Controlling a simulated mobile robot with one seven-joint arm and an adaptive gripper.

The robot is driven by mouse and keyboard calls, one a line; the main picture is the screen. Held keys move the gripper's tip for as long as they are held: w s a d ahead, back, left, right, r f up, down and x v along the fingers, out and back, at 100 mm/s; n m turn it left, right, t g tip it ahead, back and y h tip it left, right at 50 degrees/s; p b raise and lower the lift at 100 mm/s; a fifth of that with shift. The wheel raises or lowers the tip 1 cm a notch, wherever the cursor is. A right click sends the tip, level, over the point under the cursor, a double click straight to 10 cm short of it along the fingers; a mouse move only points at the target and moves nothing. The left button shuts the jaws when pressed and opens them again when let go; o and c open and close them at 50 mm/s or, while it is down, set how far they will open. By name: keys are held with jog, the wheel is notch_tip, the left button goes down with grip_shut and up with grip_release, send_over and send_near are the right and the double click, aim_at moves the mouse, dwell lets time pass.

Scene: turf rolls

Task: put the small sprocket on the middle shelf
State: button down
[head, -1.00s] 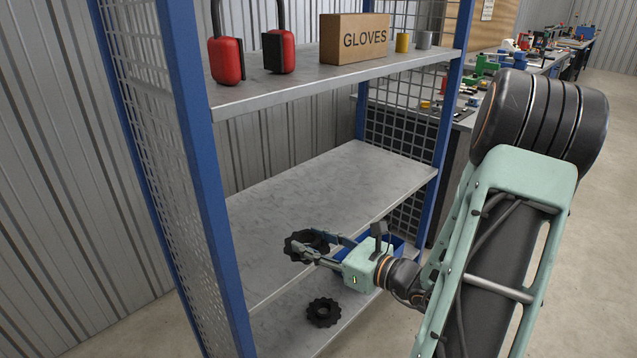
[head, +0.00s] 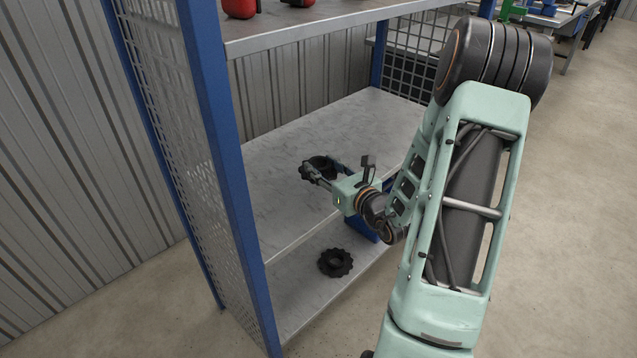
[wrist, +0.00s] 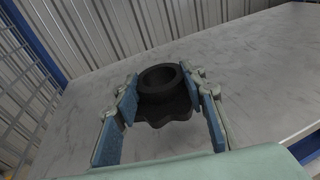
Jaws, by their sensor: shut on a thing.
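My gripper (head: 322,172) is shut on a small black sprocket (head: 319,166) with a raised hub. In the wrist view the sprocket (wrist: 160,92) sits between the blue finger pads, hub upward. In the head view my gripper holds it over the front part of the middle shelf (head: 345,125), a bare grey metal board. I cannot tell whether the sprocket touches the board.
A blue bin (head: 362,229) stands on the bottom shelf, partly hidden by my arm. A blue post (head: 228,170) with a mesh side panel bounds the shelf at the left. Red items (head: 240,8) stand on the top shelf. The middle shelf is clear around the sprocket.

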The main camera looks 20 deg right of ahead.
aim_at(318, 189)
jog(key=shift+w+a+f, duration=0.2)
jog(key=shift+w+f, duration=0.5)
jog(key=shift+f, duration=0.1)
jog(key=shift+w+f+b, duration=0.15)
jog(key=shift+f+b, duration=0.25)
jog(key=shift+f, duration=0.45)
jog(key=shift+w+f+b, duration=0.1)
jog(key=shift+f+b, duration=0.3)
jog(key=shift+f, duration=0.45)
jog(key=shift+f, duration=0.1)
jog(key=shift+f, duration=0.15)
jog(key=c, duration=1.2)
grip_release()
